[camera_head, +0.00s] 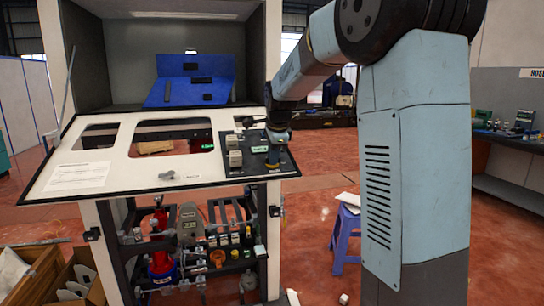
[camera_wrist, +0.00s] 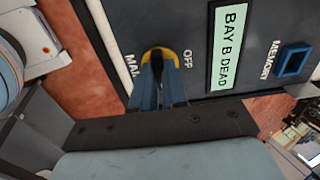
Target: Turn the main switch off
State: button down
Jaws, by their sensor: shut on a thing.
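The main switch (camera_wrist: 158,52) shows in the wrist view as a dark knob with a yellow ring, on a dark panel beside the words MAIN and OFF. My gripper (camera_wrist: 160,75) is shut on its knob. The fingers hide most of the knob, so I cannot tell which way it points. In the head view my gripper (camera_head: 273,157) reaches down to the lower right of the dark switch panel (camera_head: 256,166), and the switch is mostly hidden there.
A pale green label reading BAY B DEAD (camera_wrist: 229,47) and a blue MEMORY part (camera_wrist: 292,60) lie right of the switch. The white sloping console (camera_head: 110,180) carries a paper sheet (camera_head: 78,176). A purple stool (camera_head: 345,232) stands on the floor to the right.

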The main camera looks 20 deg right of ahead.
jog(key=shift+n, duration=0.4)
jog(key=n, duration=0.4)
jog(key=shift+n, duration=0.3)
jog(key=n, duration=0.3)
jog(key=shift+n, duration=0.3)
jog(key=n, duration=0.4)
jog(key=shift+d, duration=0.1)
jog(key=n, duration=0.4)
jog(key=shift+r+n, duration=0.1)
jog(key=shift+n, duration=0.2)
jog(key=shift+w+n, duration=0.1)
jog(key=shift+n, duration=0.2)
